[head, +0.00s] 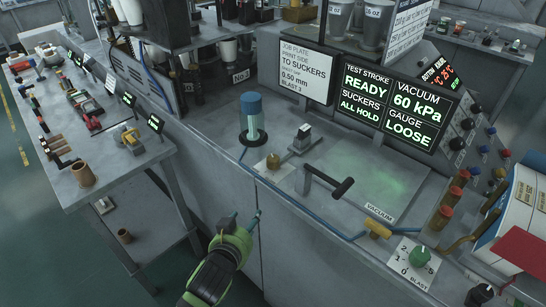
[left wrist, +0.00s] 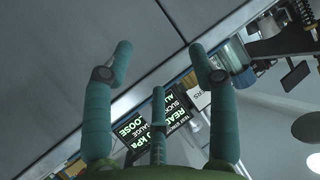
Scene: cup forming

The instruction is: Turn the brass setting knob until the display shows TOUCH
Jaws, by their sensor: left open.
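The display (head: 400,107) reads TEST STROKE READY, SUCKERS ALL HOLD, VACUUM 60 kPa and GAUGE LOOSE; part of it shows upside down in the left wrist view (left wrist: 130,133). A small round brass knob (head: 273,161) sits near the front edge of the grey bench, right of the blue-topped cylinder. My left gripper (head: 246,217) is in front of the bench, below and left of the knob and apart from it. Its teal fingers (left wrist: 160,60) are spread and empty. I cannot make out the knob in the left wrist view. My right gripper is not in view.
The blue-topped cylinder (head: 251,118) stands behind the knob. A black-handled lever (head: 330,184) and blue hose lie to its right, with a brass fitting (head: 376,229) on the hose. A green dial (head: 419,256) is at the front right. A side table (head: 110,165) stands left.

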